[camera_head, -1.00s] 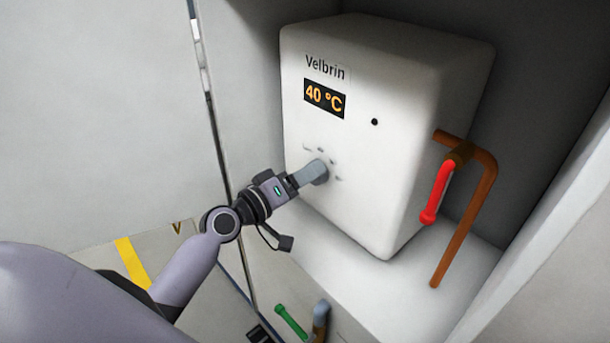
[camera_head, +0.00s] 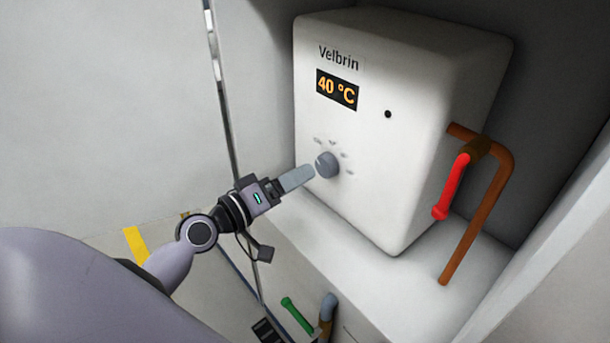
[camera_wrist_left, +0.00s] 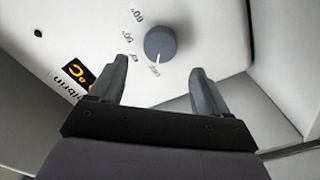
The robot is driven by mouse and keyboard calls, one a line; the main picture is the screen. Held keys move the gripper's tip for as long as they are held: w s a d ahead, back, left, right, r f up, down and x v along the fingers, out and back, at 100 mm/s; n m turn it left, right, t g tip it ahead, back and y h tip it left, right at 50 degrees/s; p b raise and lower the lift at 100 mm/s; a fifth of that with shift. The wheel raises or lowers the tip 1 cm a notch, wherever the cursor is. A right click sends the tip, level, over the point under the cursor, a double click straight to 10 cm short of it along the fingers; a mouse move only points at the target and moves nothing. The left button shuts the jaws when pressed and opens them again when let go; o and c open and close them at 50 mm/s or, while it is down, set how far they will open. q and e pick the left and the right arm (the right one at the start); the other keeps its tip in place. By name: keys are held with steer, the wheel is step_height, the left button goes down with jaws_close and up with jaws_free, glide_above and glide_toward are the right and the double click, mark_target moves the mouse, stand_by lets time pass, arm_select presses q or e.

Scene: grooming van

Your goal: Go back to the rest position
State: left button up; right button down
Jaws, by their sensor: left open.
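The white water heater (camera_head: 350,200) marked "Velbrin" stands in a recess in the head view, its display (camera_head: 336,90) reading 40 °C. A grey round dial (camera_head: 327,164) with small marks around it sits on its front. My left gripper (camera_head: 312,171) is just to the left of the dial in the head view. In the left wrist view the two fingers of my left gripper (camera_wrist_left: 160,85) stand apart and empty, with the dial (camera_wrist_left: 160,44) beyond the fingertips and visibly clear of them. My right gripper is not in view.
A red-handled valve (camera_head: 451,187) and a copper pipe (camera_head: 480,225) are at the heater's right side. A green handle (camera_head: 298,315) and another pipe end (camera_head: 328,308) are low down. Recess walls flank the heater; a pale wall (camera_head: 100,110) is at left.

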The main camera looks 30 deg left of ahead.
arm_select(q)
steer(key=shift+s+a, duration=0.2)
steer(key=shift+s, duration=0.4)
steer(key=s+d+f+m+g+y+p, duration=0.1)
steer(key=s+d+f+m+g+p, duration=0.2)
steer(key=s+f, duration=0.4)
steer(key=s+d+f+m+g+y+p, duration=0.2)
steer(key=s+d+f+m+p, duration=0.3)
steer(key=s+f, duration=0.3)
steer(key=shift+s+m+g+y+p, duration=0.3)
steer(key=shift+s+m+g+p, duration=0.1)
steer(key=shift+s+g+p, duration=0.35)
steer(key=shift+w, duration=0.15)
